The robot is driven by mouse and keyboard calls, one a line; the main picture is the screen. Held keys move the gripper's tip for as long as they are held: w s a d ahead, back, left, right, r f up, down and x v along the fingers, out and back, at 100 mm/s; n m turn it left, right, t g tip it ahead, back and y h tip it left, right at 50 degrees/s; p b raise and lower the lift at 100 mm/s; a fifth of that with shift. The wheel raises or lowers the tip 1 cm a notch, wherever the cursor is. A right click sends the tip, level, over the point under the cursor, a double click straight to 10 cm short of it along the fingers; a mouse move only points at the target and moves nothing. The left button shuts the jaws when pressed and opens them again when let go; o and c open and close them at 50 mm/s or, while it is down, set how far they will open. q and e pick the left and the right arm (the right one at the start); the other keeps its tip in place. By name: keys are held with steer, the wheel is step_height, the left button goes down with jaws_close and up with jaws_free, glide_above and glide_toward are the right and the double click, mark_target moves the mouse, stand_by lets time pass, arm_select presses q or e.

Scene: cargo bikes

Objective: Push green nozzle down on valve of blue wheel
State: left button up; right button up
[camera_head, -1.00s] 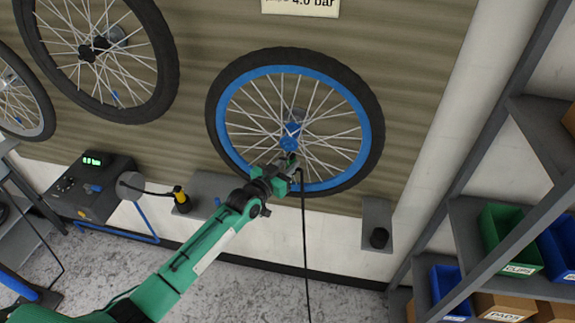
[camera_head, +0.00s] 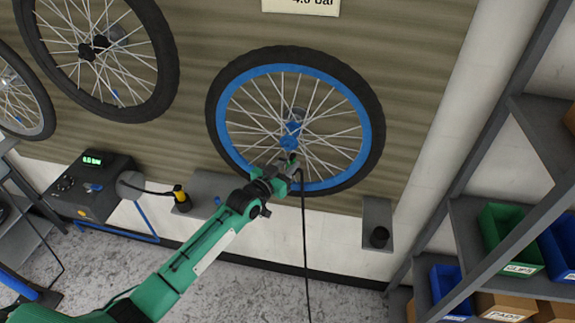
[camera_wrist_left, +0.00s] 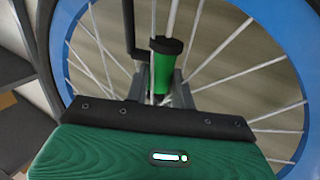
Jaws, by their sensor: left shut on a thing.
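The blue wheel (camera_head: 378,125), with a blue rim and black tyre, hangs on the wall in the head view. My left gripper (camera_head: 291,160) is in front of the lower part of this wheel, just below its blue hub. In the left wrist view, the left gripper (camera_wrist_left: 160,100) is shut on the green nozzle (camera_wrist_left: 163,72), which is upright with a black collar on top. A black hose (camera_head: 305,240) hangs down from beside the gripper. The valve is hard to make out, so I cannot tell whether the nozzle touches it. My right gripper is out of view.
A pump box with a green display (camera_head: 93,160) and a yellow-and-black nozzle (camera_head: 181,197) in a wall holder are at the left. A black-tyred wheel (camera_head: 160,95) hangs at upper left. Shelves with a green bin (camera_head: 508,240) stand at the right.

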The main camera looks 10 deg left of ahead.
arm_select(q)
steer(key=shift+f+b, duration=0.45)
steer(key=shift+f, duration=0.15)
stand_by(1.1)
steer(key=o, duration=1)
steer(key=shift+o, duration=0.4)
steer(key=shift+p+v, duration=0.6)
steer(key=shift+v, duration=0.3)
steer(key=shift+p+v, duration=0.75)
steer(key=shift+v, duration=0.7)
steer(key=shift+p+v, duration=1.1)
steer(key=shift+v, duration=1.55)
